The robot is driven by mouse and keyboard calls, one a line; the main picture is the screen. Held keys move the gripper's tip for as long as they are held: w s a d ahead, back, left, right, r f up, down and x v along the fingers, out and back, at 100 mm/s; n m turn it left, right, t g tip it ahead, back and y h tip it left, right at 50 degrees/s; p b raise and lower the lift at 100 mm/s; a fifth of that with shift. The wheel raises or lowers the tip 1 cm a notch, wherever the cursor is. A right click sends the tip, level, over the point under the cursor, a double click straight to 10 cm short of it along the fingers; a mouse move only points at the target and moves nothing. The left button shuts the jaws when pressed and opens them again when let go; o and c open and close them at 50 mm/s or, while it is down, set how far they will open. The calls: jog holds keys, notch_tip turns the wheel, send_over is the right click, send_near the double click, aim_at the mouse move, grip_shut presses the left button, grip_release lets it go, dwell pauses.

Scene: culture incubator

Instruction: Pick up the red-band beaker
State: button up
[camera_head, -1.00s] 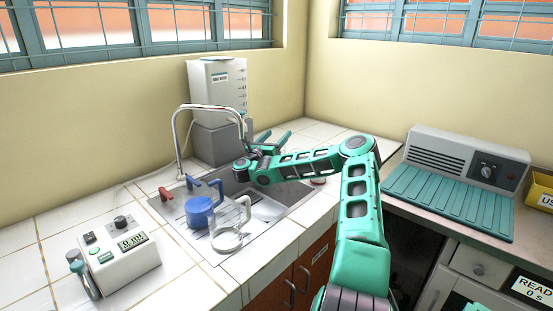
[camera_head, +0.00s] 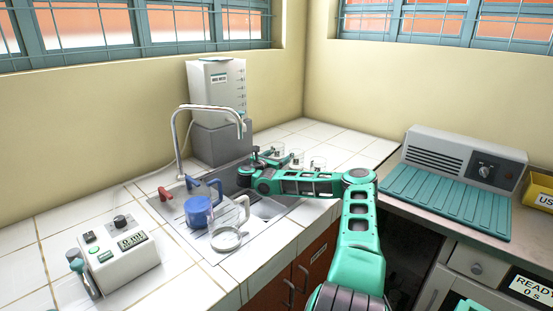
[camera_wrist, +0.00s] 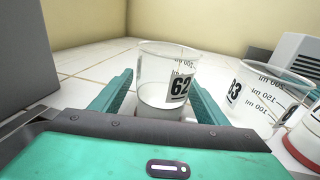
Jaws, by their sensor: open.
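In the wrist view, a clear beaker marked 62 (camera_wrist: 165,92) with a white bottom stands upright between the two green fingers of my gripper (camera_wrist: 162,80). The fingers are open, with gaps beside the beaker; no red shows on it. A second beaker (camera_wrist: 262,98), its label partly readable, stands to the right, outside the right finger. A red band on a white-looking vessel (camera_wrist: 306,138) shows at the right edge, mostly cut off. In the head view, my gripper (camera_head: 275,158) is low over the counter behind the sink, near several small clear beakers (camera_head: 317,163).
A white water tank (camera_head: 218,88) on a grey block stands behind. A grey unit with a green ribbed top (camera_head: 450,200) stands right.

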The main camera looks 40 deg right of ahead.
jog(key=shift+w+d, duration=0.2)
jog(key=shift+d, duration=0.4)
jog(key=c, duration=1.2)
jog(key=shift+r, duration=0.15)
